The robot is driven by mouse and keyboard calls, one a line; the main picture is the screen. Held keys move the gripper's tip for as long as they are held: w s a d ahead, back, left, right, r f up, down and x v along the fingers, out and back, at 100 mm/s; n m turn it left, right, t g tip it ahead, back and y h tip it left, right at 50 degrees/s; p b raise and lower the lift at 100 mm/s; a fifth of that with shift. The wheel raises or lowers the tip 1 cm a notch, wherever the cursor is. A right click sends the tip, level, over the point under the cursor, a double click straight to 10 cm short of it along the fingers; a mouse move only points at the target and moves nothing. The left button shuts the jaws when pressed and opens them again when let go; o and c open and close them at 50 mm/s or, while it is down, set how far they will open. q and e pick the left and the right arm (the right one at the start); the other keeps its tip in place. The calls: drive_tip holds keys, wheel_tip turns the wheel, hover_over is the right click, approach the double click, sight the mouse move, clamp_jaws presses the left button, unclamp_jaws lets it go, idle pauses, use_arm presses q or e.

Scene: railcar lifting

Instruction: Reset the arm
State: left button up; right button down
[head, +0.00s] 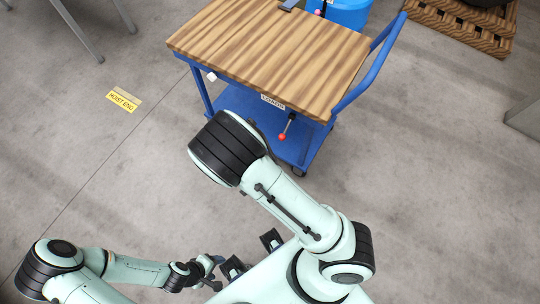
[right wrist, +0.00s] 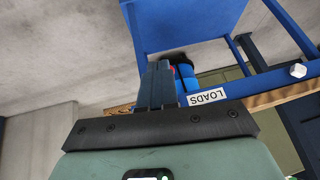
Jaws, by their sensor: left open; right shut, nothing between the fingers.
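My left arm comes in from the lower left of the head view. My left gripper (head: 251,254) is at the bottom centre, its two dark fingers wide apart with nothing between them. My right arm (head: 300,212) reaches up from the lower right and bends toward the cart; its gripper is hidden in the head view. In the right wrist view my right gripper (right wrist: 160,66) has its dark fingers together and empty. It points toward the blue cart (right wrist: 187,25); whether it touches the cart cannot be told.
The blue cart with a wooden top (head: 275,50) stands ahead. A lever with a red knob (head: 282,136) hangs near its LOADS label (head: 272,102). A blue barrel (head: 348,14) and a wooden pallet (head: 462,25) are behind. The floor left of the cart is clear around a yellow marking (head: 124,101).

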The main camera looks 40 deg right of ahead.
idle(0.6)
drive_tip(key=s+a+f+n+g+y, duration=0.1)
drive_tip(key=s+f+n+g+y, duration=0.25)
drive_tip(key=s+f, duration=0.55)
drive_tip(key=s+a+f+n+g+y, duration=0.1)
drive_tip(key=s+a+f+n+y, duration=0.1)
drive_tip(key=s+a+n+y, duration=0.2)
drive_tip(key=shift+s+a+f+n+y, duration=0.35)
drive_tip(key=shift+s+a+n, duration=0.4)
drive_tip(key=shift+s+a, duration=1.1)
drive_tip(key=shift+w+a+g, duration=0.25)
drive_tip(key=shift+w+a, duration=0.05)
